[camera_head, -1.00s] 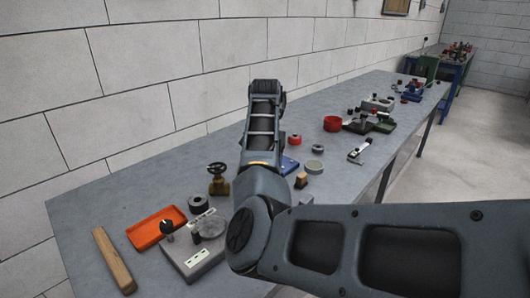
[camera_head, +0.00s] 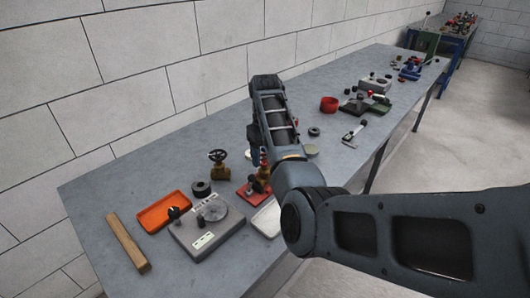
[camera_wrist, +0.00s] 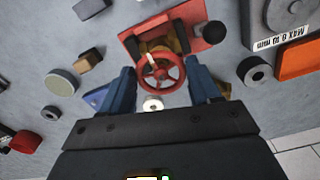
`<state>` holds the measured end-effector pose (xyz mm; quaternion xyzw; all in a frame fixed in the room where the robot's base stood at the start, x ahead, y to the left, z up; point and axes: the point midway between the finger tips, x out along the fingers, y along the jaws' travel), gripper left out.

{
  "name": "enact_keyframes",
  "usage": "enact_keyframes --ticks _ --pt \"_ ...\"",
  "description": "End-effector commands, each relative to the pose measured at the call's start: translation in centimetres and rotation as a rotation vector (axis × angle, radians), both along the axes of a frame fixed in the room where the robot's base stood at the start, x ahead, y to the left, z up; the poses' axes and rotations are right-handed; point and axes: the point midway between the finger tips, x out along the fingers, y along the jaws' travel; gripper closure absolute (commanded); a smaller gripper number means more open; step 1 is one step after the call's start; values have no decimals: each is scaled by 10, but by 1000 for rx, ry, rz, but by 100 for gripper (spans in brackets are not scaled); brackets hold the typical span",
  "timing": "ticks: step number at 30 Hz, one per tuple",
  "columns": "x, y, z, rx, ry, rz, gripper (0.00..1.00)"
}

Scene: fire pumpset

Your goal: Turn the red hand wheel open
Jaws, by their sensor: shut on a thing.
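The red hand wheel (camera_wrist: 162,74) is a spoked ring above a brass body (camera_wrist: 178,40) on a red base plate (camera_wrist: 136,46) in the wrist view. My gripper (camera_wrist: 163,80) has a blue finger on each side of the wheel and is shut on it. In the head view the red base plate (camera_head: 252,193) lies on the bench at the left of my arm, and a brass and red part (camera_head: 263,163) stands on it. My arm hides much of this valve and the gripper there.
A brass valve with a black wheel (camera_head: 217,158) stands to the left. Near it are a black ring (camera_head: 201,188), an orange tray (camera_head: 165,212), a grey device (camera_head: 208,228) and a wooden bar (camera_head: 127,243). Bare bench (camera_head: 110,190) shows along the wall.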

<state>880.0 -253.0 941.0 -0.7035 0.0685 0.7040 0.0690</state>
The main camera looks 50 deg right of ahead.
Motion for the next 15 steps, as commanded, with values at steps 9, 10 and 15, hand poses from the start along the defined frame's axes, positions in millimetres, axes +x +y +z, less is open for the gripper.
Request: enact_keyframes --ticks 9,10,15 --pt "0 -2 0 -1 -1 302 68" --pt "0 -3 0 -1 -1 330 68" --pt "0 -4 1 -1 -1 491 68"
